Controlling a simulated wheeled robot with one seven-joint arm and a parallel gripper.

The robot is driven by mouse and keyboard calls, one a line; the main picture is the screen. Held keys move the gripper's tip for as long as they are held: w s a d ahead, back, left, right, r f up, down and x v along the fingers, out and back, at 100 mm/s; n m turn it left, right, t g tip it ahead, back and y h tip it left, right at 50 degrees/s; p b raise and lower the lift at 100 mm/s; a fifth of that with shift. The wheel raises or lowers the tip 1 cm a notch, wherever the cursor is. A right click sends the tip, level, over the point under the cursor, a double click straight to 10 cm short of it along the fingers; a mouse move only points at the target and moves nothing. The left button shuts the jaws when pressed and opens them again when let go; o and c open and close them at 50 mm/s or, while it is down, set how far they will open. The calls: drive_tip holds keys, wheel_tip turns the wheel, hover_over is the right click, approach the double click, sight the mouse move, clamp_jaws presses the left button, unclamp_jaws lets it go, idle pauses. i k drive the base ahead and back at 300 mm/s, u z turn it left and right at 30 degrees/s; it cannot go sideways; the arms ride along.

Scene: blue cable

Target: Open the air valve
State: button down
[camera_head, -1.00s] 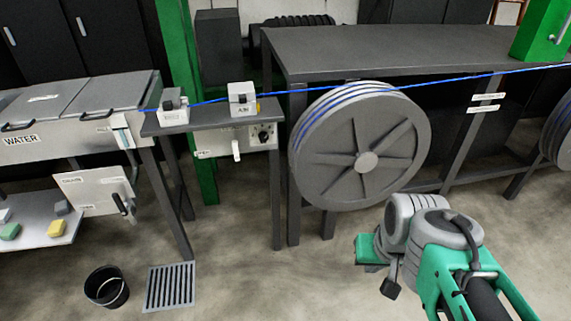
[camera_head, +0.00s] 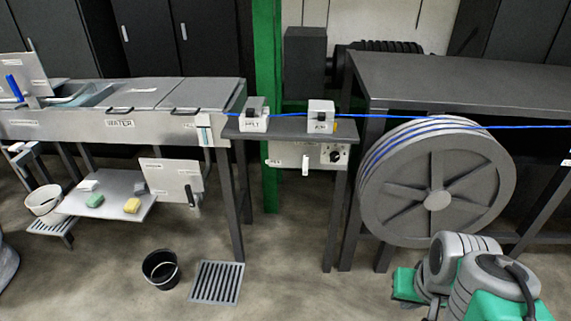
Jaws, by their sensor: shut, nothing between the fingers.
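A small pale box with a dark knob, its label seeming to read AIR (camera_head: 320,117), sits on the narrow dark shelf (camera_head: 285,131) left of the large reel. A panel (camera_head: 290,154) hangs under the shelf. It carries a white lever (camera_head: 306,166) pointing down and a dark round dial (camera_head: 335,154). I cannot tell for sure which of these is the air valve. My gripper (camera_head: 434,308) is low at the right, in front of the reel and well away from the panel. It is shut and empty, and its fingers are mostly hidden.
A blue cable (camera_head: 400,116) runs across the shelf and reel (camera_head: 440,185). A second box (camera_head: 254,121) stands left on the shelf. A water trough (camera_head: 120,121) is further left. A black bucket (camera_head: 161,269) and floor grate (camera_head: 216,283) lie below. Floor before the panel is clear.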

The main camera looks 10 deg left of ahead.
sight(305, 167)
drive_tip(key=u, duration=0.85)
drive_tip(key=i, duration=0.75)
drive_tip(key=u, duration=0.6)
drive_tip(key=i, duration=0.4)
drive_tip(key=u, duration=0.05)
